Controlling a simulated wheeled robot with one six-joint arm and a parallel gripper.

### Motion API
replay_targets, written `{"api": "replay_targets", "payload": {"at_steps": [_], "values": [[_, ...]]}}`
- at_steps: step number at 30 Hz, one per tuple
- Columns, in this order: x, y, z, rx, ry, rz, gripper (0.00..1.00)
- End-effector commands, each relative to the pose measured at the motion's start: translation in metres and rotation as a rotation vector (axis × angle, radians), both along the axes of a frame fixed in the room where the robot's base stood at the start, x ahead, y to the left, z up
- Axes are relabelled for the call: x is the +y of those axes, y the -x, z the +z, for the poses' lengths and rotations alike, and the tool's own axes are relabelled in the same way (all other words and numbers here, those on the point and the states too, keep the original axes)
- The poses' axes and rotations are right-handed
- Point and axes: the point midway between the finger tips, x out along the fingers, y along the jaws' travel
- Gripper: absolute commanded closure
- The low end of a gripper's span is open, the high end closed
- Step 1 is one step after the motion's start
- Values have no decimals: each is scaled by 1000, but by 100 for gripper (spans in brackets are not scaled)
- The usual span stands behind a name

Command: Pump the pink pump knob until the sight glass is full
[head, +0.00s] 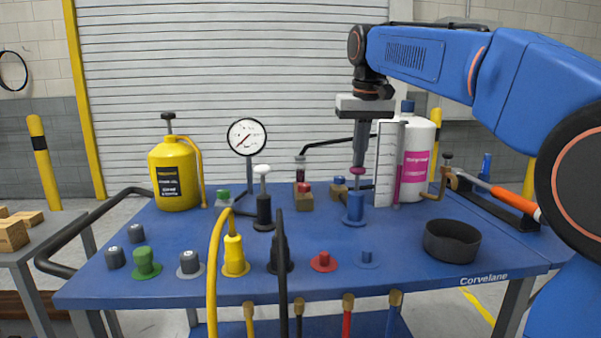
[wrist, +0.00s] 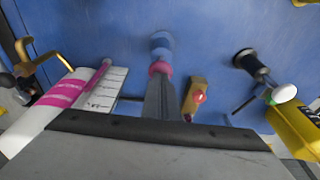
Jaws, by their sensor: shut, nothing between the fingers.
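The pink pump knob (head: 357,170) sits on top of a blue pump (head: 354,208) at the back right of the blue bench. My gripper (head: 358,163) is shut and points straight down, its fingertips at the knob; I cannot tell whether they touch. In the wrist view the pink knob (wrist: 160,68) shows just beyond my shut fingertips (wrist: 161,78), with the blue pump behind it. The sight glass (head: 397,180) stands right of the pump beside a white scale plate (head: 386,165). Pink liquid shows in its lower part, and the upper part looks clear.
A white bottle with a pink label (head: 416,165) stands close right of the sight glass. A black-bodied pump with a white knob (head: 263,200), a gauge (head: 247,137) and a yellow container (head: 175,175) stand left. A dark bowl (head: 451,241) is at front right.

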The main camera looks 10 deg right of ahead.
Motion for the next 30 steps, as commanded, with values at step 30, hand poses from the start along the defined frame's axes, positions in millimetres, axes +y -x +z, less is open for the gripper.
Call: {"api": "replay_targets", "payload": {"at_steps": [30], "values": [[0, 0, 20, 0, 0, 0, 100]]}}
